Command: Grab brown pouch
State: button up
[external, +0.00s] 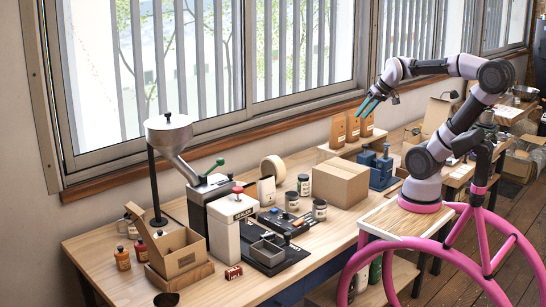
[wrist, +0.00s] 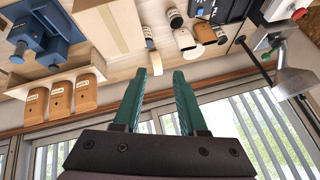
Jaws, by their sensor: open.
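Three brown pouches stand upright in a row on a low wooden riser (external: 334,151) by the window: a left one (external: 338,131), a middle one (external: 353,128) and a right one (external: 367,124). In the wrist view, which is upside down, the same pouches (wrist: 61,98) show to the left of my fingers, each with a pale label. My gripper (external: 364,108) has teal fingers and is open and empty, close above the pouches in the external view. In the wrist view my gripper (wrist: 158,76) has no pouch between its fingers.
A cardboard box (external: 340,184) sits left of a blue press-like tool (external: 377,170), both in front of the riser. Jars, a tape roll (external: 273,168) and a hopper machine (external: 169,132) stand farther left. The window wall (external: 220,140) runs behind the bench.

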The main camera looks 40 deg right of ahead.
jog(key=w+a+f+n+g, duration=0.25)
jog(key=w+f+n, duration=0.2)
jog(key=w, duration=0.45)
jog(key=n+g+y, duration=0.4)
jog(key=n+y, duration=0.8)
jog(key=n, duration=0.4)
send_near(252, 185)
jog(key=shift+w+d+r, duration=0.1)
jog(key=shift+d+r, duration=0.1)
jog(key=shift+r, duration=0.3)
jog(key=shift+w+a+n, duration=0.1)
jog(key=shift+n, duration=0.15)
jog(key=shift+f+x, duration=0.2)
jog(key=shift+x, duration=2.45)
jog(key=shift+f+x, duration=0.25)
jog(key=shift+x, duration=2.4)
